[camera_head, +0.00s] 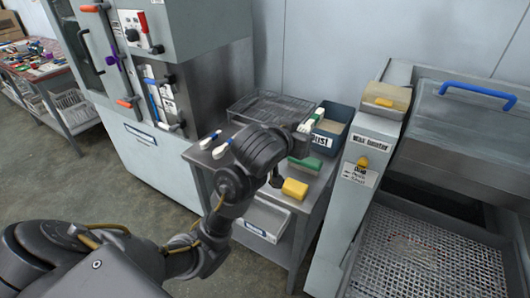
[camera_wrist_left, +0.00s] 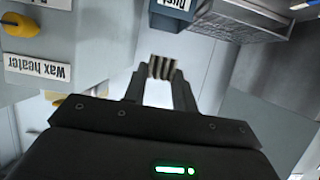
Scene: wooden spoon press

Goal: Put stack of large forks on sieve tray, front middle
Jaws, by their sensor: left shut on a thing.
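My left gripper (camera_wrist_left: 160,80) is shut on a short stack of brown wooden pieces, the stack of large forks (camera_wrist_left: 162,67), whose ends show between the fingertips in the left wrist view. In the head view my left arm reaches over the small grey table, and its hand hides most of the gripper and the forks. A sieve tray (camera_head: 425,255) of perforated metal mesh lies in the wax heater at the right. Its visible mesh looks empty, and my left gripper is apart from it, to its left. My right gripper is not in view.
A blue dust bin (camera_head: 345,113), a wire rack (camera_head: 270,105), a green-handled brush (camera_head: 305,162) and a yellow block (camera_head: 295,188) are on the table. The raised lid (camera_head: 465,125) is behind the sieve tray.

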